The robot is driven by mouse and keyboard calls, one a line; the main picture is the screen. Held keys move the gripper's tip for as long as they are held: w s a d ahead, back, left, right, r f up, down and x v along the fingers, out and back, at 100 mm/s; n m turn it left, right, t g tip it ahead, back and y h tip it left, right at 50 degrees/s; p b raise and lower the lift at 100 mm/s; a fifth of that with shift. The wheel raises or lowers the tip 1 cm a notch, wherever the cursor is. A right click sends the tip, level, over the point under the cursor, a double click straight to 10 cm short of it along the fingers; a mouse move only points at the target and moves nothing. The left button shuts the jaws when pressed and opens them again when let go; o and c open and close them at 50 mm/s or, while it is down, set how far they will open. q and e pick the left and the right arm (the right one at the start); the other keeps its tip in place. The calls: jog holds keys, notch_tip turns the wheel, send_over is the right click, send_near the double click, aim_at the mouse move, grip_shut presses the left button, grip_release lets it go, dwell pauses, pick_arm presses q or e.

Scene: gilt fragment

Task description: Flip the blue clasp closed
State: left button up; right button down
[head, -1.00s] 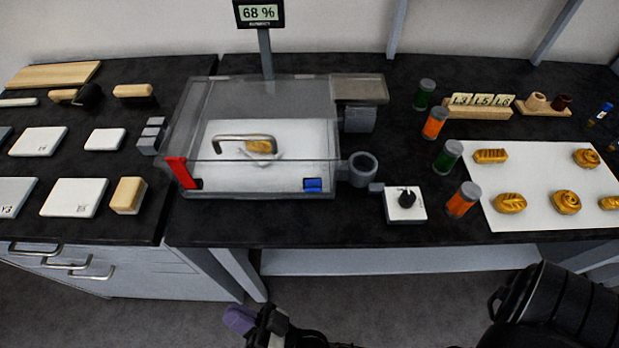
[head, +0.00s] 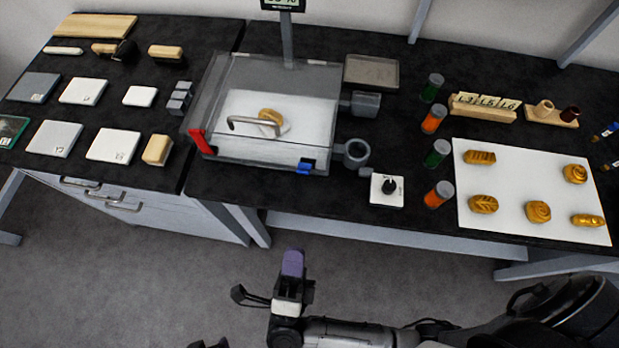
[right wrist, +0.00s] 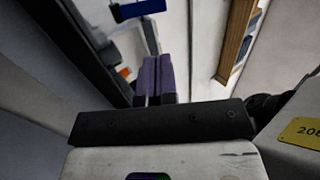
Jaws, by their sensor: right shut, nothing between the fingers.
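The blue clasp (head: 306,166) is on the right of the front wall of a clear-lidded box (head: 262,160). It sits low, below the lid's front edge, and looks apart from the lid. A red clasp (head: 202,142) at the front left stands up against the lid's edge. The lid, with a bar handle (head: 254,126), lies over a gold fragment (head: 270,115) on a white pad. My right gripper (head: 292,262) is in front of the bench, well short of the box. Its purple fingers are together and empty, also in the right wrist view (right wrist: 158,76). My left gripper does not show clearly.
A white dial box (head: 387,190) and a grey ring holder (head: 356,152) stand right of the blue clasp. Orange and green jars (head: 438,194) and a white sheet (head: 520,232) with gold fragments lie farther right. White tiles (head: 114,145) lie left. The floor before the bench is clear.

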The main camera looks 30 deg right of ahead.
dwell(0.3)
send_near(304, 173)
jog(key=f+x, duration=0.1)
jog(key=x, duration=0.5)
jog(key=shift+x, duration=0.95)
jog(key=shift+d+f, duration=0.1)
jog(key=shift+f, duration=0.05)
